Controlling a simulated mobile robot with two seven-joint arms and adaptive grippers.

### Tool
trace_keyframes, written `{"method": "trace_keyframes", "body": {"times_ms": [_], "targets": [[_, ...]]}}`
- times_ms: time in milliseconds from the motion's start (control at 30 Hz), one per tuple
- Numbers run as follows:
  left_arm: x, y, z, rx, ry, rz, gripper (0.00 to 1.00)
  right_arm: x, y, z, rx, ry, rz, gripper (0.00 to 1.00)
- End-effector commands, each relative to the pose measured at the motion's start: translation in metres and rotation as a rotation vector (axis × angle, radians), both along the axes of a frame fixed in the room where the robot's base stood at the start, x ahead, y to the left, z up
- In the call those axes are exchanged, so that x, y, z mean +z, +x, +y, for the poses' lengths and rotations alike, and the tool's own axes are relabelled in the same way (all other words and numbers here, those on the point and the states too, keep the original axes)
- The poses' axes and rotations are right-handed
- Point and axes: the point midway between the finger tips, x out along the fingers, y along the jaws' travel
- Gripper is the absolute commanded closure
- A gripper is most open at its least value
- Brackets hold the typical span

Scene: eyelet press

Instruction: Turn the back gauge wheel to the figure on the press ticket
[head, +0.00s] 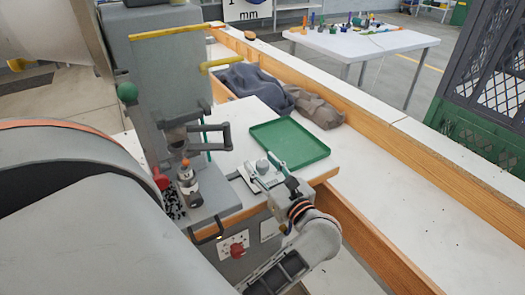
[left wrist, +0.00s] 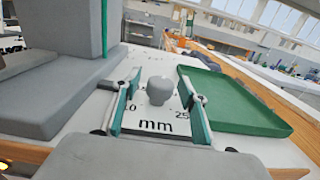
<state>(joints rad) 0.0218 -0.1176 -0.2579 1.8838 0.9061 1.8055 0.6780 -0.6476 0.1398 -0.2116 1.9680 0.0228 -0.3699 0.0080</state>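The back gauge wheel appears as a small grey knob (head: 262,166) on a white plate beside the press (head: 168,85). The exact setting cannot be read. A white sheet (head: 247,10) with "mm" and a blue shape, possibly the ticket, is cut off at the top. My right gripper is not in view.
A green tray (head: 290,143) lies just behind the gauge. Dark and brown cloths (head: 312,104) lie behind it. The press has a red-knobbed part (head: 160,181) at left. A wooden-edged ledge (head: 390,145) and green crate (head: 480,140) are at right.

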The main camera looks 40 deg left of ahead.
Motion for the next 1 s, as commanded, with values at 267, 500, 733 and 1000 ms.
{"method": "trace_keyframes", "body": {"times_ms": [267, 500, 733, 1000], "targets": [[0.000, 0.000, 0.000, -0.001, -0.001, 0.000, 0.58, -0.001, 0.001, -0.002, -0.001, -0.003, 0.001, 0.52], [0.028, 0.000, 0.000, 0.000, -0.004, -0.005, 0.58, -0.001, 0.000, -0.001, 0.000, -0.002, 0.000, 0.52], [0.071, 0.000, -0.001, 0.000, -0.004, -0.005, 0.58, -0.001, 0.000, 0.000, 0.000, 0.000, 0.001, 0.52], [0.098, 0.000, 0.000, 0.000, -0.001, -0.001, 0.58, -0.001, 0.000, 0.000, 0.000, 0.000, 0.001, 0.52]]}}
